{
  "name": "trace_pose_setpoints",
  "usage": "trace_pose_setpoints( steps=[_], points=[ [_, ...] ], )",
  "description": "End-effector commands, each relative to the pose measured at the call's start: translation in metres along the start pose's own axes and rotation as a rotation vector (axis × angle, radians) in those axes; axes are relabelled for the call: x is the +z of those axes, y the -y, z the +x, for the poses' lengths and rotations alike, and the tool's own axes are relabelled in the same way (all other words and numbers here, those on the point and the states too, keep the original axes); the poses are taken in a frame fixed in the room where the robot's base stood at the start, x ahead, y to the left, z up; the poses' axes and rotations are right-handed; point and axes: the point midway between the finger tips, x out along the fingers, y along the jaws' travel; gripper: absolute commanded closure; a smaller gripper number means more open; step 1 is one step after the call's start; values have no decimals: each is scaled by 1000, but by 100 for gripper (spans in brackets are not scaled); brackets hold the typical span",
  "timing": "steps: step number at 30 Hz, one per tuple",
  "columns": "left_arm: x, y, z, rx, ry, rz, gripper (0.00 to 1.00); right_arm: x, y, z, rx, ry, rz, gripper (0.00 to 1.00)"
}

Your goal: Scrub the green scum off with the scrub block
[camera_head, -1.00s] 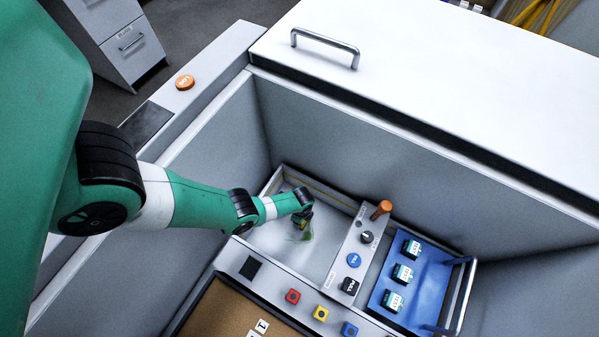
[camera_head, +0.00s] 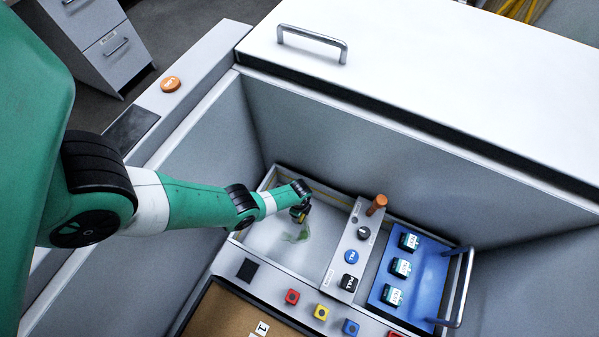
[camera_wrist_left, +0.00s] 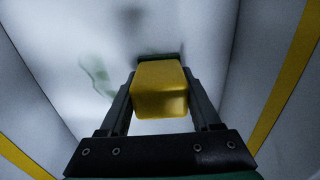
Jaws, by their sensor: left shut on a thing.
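My left gripper (camera_wrist_left: 160,105) is shut on the scrub block (camera_wrist_left: 160,88), which is yellow with a dark green face at its far end. In the head view the left gripper (camera_head: 299,212) reaches down into the pale basin (camera_head: 270,240) at the left of the station. A faint green scum smear (camera_wrist_left: 95,75) lies on the basin floor, left of the block in the wrist view. In the head view the scum (camera_head: 302,234) shows just below the gripper. I cannot tell whether the block touches the floor. My right gripper is not in view.
Right of the basin is a panel with an orange-handled lever (camera_head: 376,204) and knobs. Beyond it a blue tray (camera_head: 424,280) holds several small labelled blocks. Coloured buttons (camera_head: 292,296) line the front strip. High grey walls enclose the station.

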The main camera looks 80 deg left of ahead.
Motion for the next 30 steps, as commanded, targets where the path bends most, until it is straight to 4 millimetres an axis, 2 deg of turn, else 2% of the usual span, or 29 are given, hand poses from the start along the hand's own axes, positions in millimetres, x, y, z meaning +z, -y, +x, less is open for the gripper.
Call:
trace_pose_setpoints(
  steps=[12, 22, 30],
  points=[
    [0, -29, -1, 2, 1, 2, 100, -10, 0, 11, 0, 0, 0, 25],
    [-1, -36, 0, 1, 0, 0, 100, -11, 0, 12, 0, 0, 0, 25],
    [0, -55, 1, 4, 1, 2, 100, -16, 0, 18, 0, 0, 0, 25]
  ],
)
